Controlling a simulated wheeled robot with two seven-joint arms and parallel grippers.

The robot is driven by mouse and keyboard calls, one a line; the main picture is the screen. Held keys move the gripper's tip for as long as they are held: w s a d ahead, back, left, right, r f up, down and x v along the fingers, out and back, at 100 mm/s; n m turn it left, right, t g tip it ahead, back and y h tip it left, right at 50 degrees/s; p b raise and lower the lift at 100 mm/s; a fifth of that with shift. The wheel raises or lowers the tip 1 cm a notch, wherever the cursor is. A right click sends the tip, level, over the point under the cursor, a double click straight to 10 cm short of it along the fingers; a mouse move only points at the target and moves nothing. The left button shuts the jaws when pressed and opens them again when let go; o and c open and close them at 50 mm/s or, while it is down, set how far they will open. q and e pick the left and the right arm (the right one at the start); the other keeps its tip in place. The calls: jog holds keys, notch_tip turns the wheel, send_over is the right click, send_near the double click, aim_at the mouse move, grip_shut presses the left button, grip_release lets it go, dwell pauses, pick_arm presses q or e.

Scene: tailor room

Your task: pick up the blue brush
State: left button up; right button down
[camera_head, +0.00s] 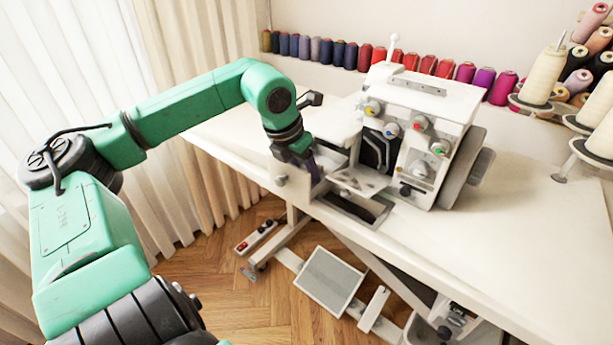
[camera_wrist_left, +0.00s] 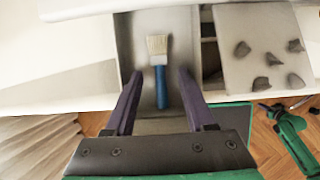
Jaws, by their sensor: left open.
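The blue brush (camera_wrist_left: 161,85) shows in the left wrist view, with a blue handle and pale bristles pointing away from me. It lies on a grey surface on the machine. My left gripper (camera_wrist_left: 160,80) is open, with one finger on each side of the blue handle and gaps visible between them. In the head view my left gripper (camera_head: 302,172) is over the front left part of the sewing machine (camera_head: 420,130); the brush cannot be made out there. My right gripper is in neither view.
The white table (camera_head: 520,220) has free room to the right of the machine. Coloured thread spools (camera_head: 365,57) line the back, and cones (camera_head: 545,75) stand at the right. A pedal (camera_head: 328,280) is below.

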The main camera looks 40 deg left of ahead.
pick_arm(q)
grip_shut()
jog(key=shift+r, duration=0.1)
